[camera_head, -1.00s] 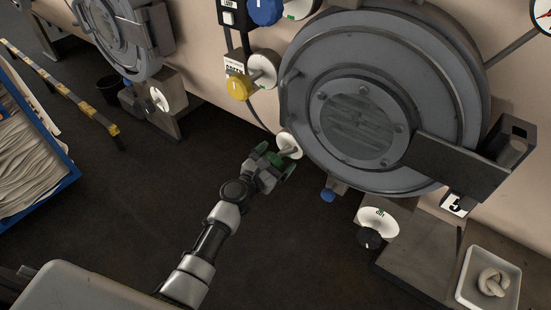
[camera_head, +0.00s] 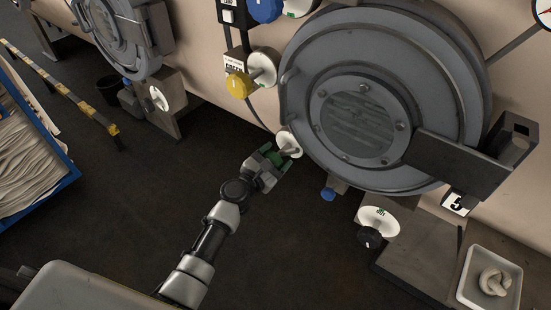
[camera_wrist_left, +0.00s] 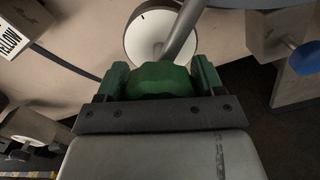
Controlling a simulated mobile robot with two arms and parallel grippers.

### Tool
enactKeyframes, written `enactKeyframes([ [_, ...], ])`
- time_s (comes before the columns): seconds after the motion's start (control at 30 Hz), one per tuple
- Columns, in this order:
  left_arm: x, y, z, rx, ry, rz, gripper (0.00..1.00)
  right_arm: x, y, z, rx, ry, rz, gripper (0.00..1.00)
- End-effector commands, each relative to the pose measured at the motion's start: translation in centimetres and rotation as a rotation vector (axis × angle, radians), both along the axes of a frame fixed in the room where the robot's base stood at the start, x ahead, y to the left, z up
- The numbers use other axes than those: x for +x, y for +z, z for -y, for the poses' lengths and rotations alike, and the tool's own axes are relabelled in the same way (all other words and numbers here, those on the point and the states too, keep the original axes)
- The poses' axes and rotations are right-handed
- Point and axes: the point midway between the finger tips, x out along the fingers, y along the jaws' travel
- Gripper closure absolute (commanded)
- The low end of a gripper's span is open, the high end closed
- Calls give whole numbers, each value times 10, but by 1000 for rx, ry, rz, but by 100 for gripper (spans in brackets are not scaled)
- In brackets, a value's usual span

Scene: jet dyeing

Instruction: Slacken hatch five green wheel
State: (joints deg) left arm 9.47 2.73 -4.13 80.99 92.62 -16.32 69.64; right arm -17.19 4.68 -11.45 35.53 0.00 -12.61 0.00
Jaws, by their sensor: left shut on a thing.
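The hatch five door (camera_head: 303,75) is a large round grey lid with a small window, and a "5" plate (camera_head: 455,203) sits at its lower right. The green wheel (camera_head: 274,158) is at the hatch's lower left, on a stem in front of a white dial (camera_head: 289,144). My left gripper (camera_head: 276,159) is shut on the green wheel. In the left wrist view, the green wheel (camera_wrist_left: 160,80) sits between both fingers, with the stem and white dial (camera_wrist_left: 150,35) behind it. The fingers hide part of the wheel. My right gripper is not in view.
A yellow knob (camera_head: 239,85) and a blue knob (camera_head: 265,10) are above the wheel. A blue valve (camera_head: 328,194) and a black knob (camera_head: 369,237) are below the hatch. A white tray (camera_head: 463,296) is at lower right. The dark floor around my arm is clear.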

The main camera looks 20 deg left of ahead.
Motion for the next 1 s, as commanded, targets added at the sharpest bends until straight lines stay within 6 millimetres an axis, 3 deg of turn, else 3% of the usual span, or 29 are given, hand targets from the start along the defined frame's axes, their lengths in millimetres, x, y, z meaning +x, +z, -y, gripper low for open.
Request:
enactKeyframes([
  [1.0, -1, -6, 2, 882, -2, 318, 56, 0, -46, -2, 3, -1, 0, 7],
])
